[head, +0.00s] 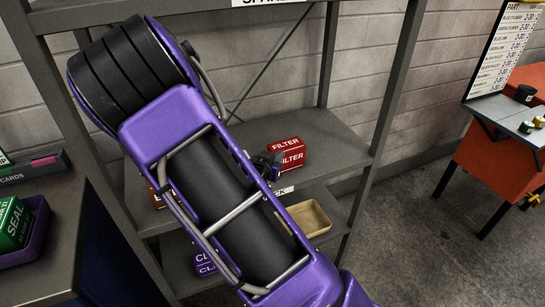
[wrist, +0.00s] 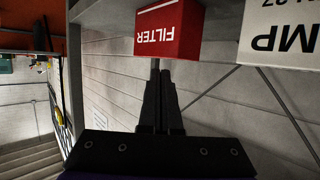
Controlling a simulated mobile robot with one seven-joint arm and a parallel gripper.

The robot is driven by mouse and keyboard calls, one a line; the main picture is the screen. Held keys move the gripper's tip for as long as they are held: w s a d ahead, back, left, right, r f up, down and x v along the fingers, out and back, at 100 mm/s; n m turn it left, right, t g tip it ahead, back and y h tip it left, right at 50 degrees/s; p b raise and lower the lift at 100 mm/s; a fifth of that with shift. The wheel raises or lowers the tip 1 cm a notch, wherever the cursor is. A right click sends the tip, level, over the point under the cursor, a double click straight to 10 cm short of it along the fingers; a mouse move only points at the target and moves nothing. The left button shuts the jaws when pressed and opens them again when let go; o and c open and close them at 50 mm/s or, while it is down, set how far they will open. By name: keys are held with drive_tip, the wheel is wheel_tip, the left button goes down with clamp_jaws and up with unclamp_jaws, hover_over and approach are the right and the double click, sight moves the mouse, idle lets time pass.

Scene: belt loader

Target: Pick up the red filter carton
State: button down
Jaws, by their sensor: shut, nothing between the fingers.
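The red filter carton (head: 287,154) stands on the upper grey shelf in the head view, with white FILTER lettering. In the wrist view the carton (wrist: 170,30) appears at the top centre, upside down, just beyond the fingertips. My gripper (head: 270,164) is beside the carton's left side in the head view, partly hidden by my arm. In the wrist view my gripper's fingers (wrist: 157,72) are together and empty, their tips near the carton's edge. I cannot tell whether they touch it.
A white box (wrist: 280,35) with partial MP lettering is right of the carton in the wrist view. A shelf post (head: 385,100) stands to the right. Bare shelf lies right of the carton.

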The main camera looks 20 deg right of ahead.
sight(290, 142)
drive_tip(key=w+d, duration=0.6)
drive_tip(key=shift+w, duration=0.1)
drive_tip(key=shift+a+f+b, duration=0.15)
drive_tip(key=shift+f+b, duration=0.3)
drive_tip(key=shift+f, duration=0.25)
drive_tip(key=shift+a+f, duration=0.1)
drive_tip(key=shift+f, duration=0.15)
